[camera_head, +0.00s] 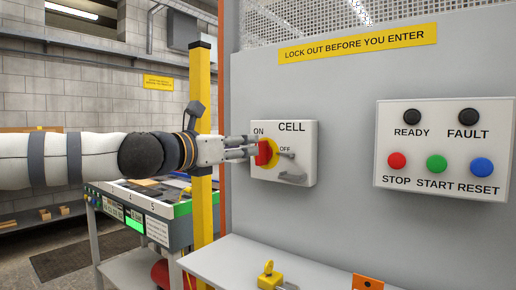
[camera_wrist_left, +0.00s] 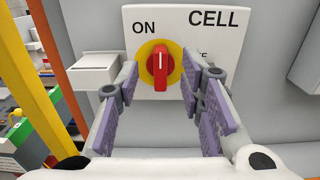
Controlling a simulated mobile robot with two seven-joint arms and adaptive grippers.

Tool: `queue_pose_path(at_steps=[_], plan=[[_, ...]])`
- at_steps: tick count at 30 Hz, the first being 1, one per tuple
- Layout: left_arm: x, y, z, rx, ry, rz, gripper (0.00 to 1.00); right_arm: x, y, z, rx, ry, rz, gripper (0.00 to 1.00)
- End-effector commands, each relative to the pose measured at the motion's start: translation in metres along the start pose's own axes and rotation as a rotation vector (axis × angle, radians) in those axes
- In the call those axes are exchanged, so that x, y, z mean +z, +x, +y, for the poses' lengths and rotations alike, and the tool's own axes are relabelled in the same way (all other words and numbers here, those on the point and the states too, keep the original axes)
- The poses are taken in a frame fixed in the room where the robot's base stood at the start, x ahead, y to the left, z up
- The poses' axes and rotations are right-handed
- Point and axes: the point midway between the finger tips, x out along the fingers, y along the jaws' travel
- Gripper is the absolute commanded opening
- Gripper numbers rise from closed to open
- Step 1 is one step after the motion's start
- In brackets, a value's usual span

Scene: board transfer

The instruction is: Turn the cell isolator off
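The cell isolator (camera_head: 305,143) is a pale box on the grey panel, marked CELL, with ON at upper left and OFF to the right. Its red knob (camera_head: 263,153) sits on a yellow disc. In the left wrist view the red knob (camera_wrist_left: 160,68) stands upright, its white mark near the top. My left gripper (camera_head: 257,150) reaches in from the left at the knob. In the left wrist view my left gripper (camera_wrist_left: 159,86) is open, one finger on each side of the knob, with gaps visible. I cannot tell how deep the fingertips reach. My right gripper is not in view.
A button box (camera_head: 444,148) with STOP, START and RESET is to the right. A yellow padlock (camera_head: 268,275) and an orange tag (camera_head: 367,283) lie on the shelf (camera_head: 225,262) below. A yellow post (camera_head: 202,215) stands at the left, close to my left arm.

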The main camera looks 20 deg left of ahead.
Motion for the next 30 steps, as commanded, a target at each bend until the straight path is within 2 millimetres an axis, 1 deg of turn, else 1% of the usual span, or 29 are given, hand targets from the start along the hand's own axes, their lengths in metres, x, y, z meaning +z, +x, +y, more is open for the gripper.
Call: queue_pose_path(at_steps=[1,3,7,11,17,18,20,21,22,30], plan=[[-0.005,0.014,-0.001,0.0,0.002,0.005,0.35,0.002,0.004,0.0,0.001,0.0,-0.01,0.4],[-0.003,0.028,0.0,0.001,0.002,0.004,0.35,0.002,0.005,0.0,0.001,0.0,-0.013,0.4],[0.0,0.047,-0.001,0.001,0.003,0.001,0.35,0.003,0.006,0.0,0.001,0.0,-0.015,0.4],[0.001,0.054,-0.001,-0.001,0.002,-0.001,0.35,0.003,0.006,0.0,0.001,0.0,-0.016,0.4],[0.002,0.054,-0.001,-0.001,0.002,-0.002,0.35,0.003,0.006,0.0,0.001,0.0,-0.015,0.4],[0.002,0.054,-0.001,-0.001,0.002,-0.002,0.3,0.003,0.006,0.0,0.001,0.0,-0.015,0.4],[0.002,0.054,-0.001,0.0,0.002,-0.002,0.17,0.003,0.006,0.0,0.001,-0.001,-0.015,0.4],[0.002,0.054,-0.001,0.0,0.002,-0.002,0.08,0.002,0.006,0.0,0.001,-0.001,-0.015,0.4],[0.002,0.054,-0.001,0.0,0.002,-0.002,0.01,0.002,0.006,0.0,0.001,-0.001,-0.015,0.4],[0.002,0.054,-0.001,0.0,0.008,-0.002,0.0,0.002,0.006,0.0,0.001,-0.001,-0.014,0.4]])
